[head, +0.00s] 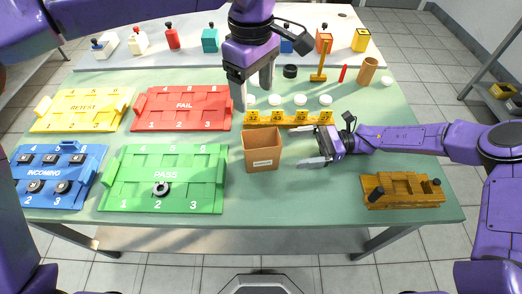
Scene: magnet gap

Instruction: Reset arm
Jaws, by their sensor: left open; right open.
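My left gripper (254,88) is open, fingers pointing down, above the middle of the green table behind the brown box. Nothing shows between its fingers. My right gripper (318,148) is open and empty, pointing left, just right of the brown open box (262,152). The green PASS tray (205,190) holds one dark ring-shaped part (161,189). The blue INCOMING tray (35,203) at the left holds several dark parts. The yellow RETEST tray (83,103) and red FAIL tray (182,107) show no parts.
A yellow numbered rack (279,119) with white discs behind it stands near both grippers. A wooden fixture (403,190) lies at the right front. A hammer-like tool (319,68), a brown cup (367,71) and several coloured blocks stand at the back. The front middle table is clear.

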